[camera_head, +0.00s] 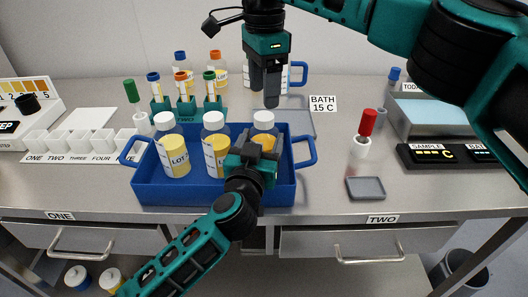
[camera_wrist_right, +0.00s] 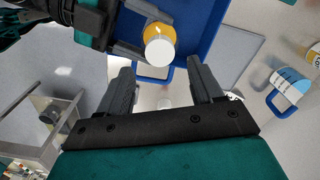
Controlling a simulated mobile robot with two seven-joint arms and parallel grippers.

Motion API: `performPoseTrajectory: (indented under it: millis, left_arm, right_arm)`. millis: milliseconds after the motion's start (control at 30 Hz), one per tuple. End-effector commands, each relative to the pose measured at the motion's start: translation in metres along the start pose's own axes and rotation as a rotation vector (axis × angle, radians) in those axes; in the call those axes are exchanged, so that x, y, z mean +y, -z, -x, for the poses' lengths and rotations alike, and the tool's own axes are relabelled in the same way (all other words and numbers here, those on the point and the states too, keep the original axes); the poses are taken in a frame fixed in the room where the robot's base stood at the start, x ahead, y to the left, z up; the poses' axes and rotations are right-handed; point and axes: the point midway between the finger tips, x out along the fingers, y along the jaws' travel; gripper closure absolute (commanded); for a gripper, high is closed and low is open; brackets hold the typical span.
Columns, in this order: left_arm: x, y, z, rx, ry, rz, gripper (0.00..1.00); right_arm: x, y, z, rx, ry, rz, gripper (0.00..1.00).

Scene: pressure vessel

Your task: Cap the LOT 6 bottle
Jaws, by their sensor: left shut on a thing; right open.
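Three bottles with yellow contents and white tops stand in the blue tray (camera_head: 215,191): a left bottle (camera_head: 177,160), a middle bottle (camera_head: 216,160) and a right bottle (camera_head: 263,122). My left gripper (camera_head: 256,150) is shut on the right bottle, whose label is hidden. The white top of that bottle (camera_wrist_right: 160,50) also shows in the right wrist view, beside my left gripper (camera_wrist_right: 128,38). I cannot read which bottle is LOT 6. My right gripper (camera_head: 269,98) is open and empty, pointing down just behind the tray.
Capped tubes stand in a teal rack (camera_head: 187,106) behind the tray. A grey plate (camera_head: 296,123) lies at the BATH sign (camera_head: 323,103). White cups (camera_head: 81,141) are at left.

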Motion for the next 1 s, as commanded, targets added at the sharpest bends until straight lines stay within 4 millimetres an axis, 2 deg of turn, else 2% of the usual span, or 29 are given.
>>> performPoseTrajectory:
  millis: [100, 300, 500, 767, 1000]
  left_arm:
    - [0.000, 0.000, 0.000, -0.001, 0.000, 0.000, 1.00]
    - [0.000, 0.000, 0.000, -0.001, 0.000, 0.000, 1.00]
    - [0.000, 0.000, 0.000, -0.001, 0.000, 0.000, 1.00]
    - [0.000, 0.000, 0.000, -0.001, 0.000, 0.000, 1.00]
    - [0.000, 0.000, 0.000, -0.001, 0.000, 0.000, 1.00]
  right_arm:
    - [0.001, 0.001, -0.021, 0.000, -0.003, 0.000, 0.34]
    - [0.001, 0.000, -0.048, -0.001, -0.003, 0.000, 0.34]
    - [0.000, 0.000, -0.060, 0.000, -0.001, -0.001, 0.34]
    - [0.000, 0.000, -0.060, 0.000, -0.001, 0.000, 0.34]
    - [0.000, 0.000, -0.060, 0.000, -0.001, 0.000, 0.56]
